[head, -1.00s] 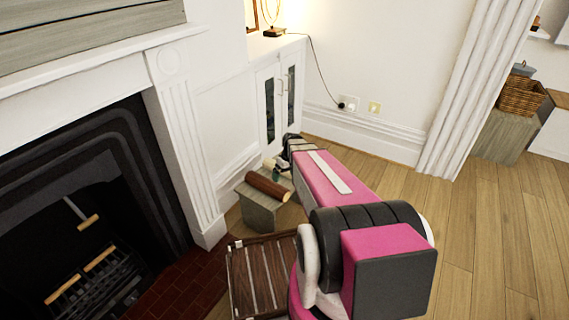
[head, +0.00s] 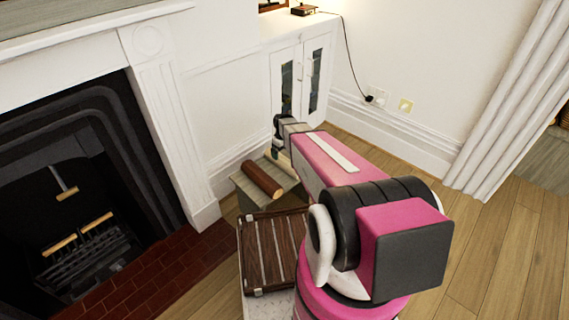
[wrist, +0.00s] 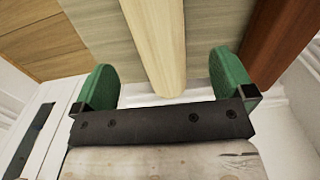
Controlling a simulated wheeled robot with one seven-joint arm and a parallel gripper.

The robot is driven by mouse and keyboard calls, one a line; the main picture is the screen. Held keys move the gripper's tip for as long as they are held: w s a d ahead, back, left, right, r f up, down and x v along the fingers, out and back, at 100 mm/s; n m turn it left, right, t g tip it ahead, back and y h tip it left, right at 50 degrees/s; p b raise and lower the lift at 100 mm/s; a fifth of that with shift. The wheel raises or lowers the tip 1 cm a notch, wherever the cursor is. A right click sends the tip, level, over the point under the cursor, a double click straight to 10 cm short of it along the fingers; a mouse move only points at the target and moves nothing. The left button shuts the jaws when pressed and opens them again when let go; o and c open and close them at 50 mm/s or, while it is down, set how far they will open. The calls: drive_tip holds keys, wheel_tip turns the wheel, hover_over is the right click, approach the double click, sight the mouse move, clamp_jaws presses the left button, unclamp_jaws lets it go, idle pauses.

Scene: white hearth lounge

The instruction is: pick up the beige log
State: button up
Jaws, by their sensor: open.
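The beige log (wrist: 158,40) runs lengthwise between the spread green fingers of my gripper (wrist: 164,68) in the wrist view, its near end roughly level with the fingertips. The fingers stand apart from it on both sides, and the gripper is open and empty. In the head view, the beige log (head: 283,161) lies on a grey wooden box (head: 252,200), beside a darker reddish-brown log. My fingers are hidden in the head view; only the end of my arm shows near the log.
The reddish-brown log (head: 262,179) lies left of the beige one and shows close to the right finger in the wrist view (wrist: 286,38). A dark slatted crate (head: 272,250) stands in front. The fireplace (head: 75,200) is left, a white cabinet (head: 302,78) behind. Floor at right is clear.

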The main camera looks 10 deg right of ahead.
sight(284, 163)
drive_tip(key=f, duration=0.8)
drive_tip(key=shift+s+d+f, duration=0.15)
drive_tip(key=shift+d+f, duration=0.1)
drive_tip(key=shift+d, duration=0.05)
drive_tip(key=shift+r, duration=0.1)
drive_tip(key=c, duration=1.4)
